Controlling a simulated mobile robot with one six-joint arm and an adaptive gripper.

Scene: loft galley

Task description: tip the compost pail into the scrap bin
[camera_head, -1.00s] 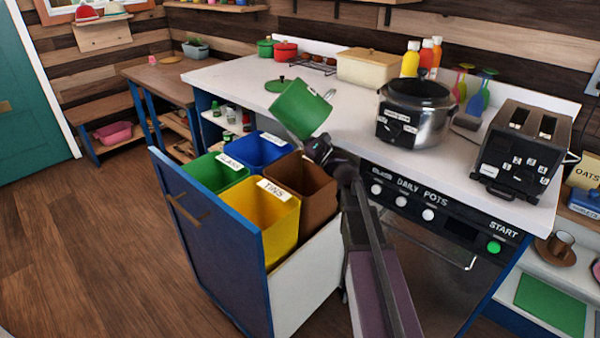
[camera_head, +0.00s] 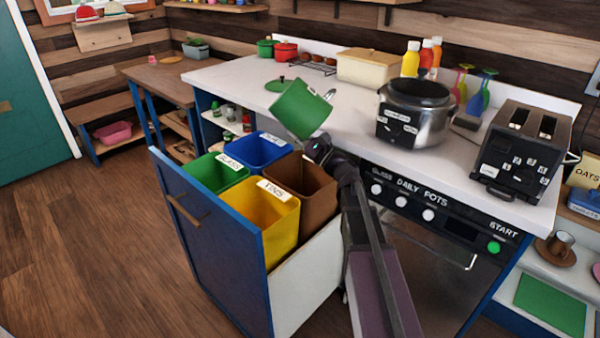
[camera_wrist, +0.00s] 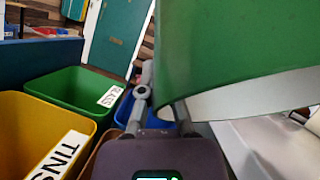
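The green compost pail (camera_head: 299,110) is in the air above the bins, beside the counter edge, and leans to one side. In the wrist view the pail (camera_wrist: 235,45) fills the upper right, close to the fingers (camera_wrist: 162,108). The contact is partly hidden. The brown bin (camera_head: 312,205), which has no readable label, stands just below the pail and looks like the scrap bin. Its bottom is hidden.
Yellow TINS (camera_head: 268,222), green GLASS (camera_head: 215,172) and blue (camera_head: 262,150) bins share the pull-out drawer (camera_head: 205,240). A green lid (camera_head: 283,85), steel cooker (camera_head: 415,110) and black toaster (camera_head: 522,150) stand on the counter. Open floor lies left.

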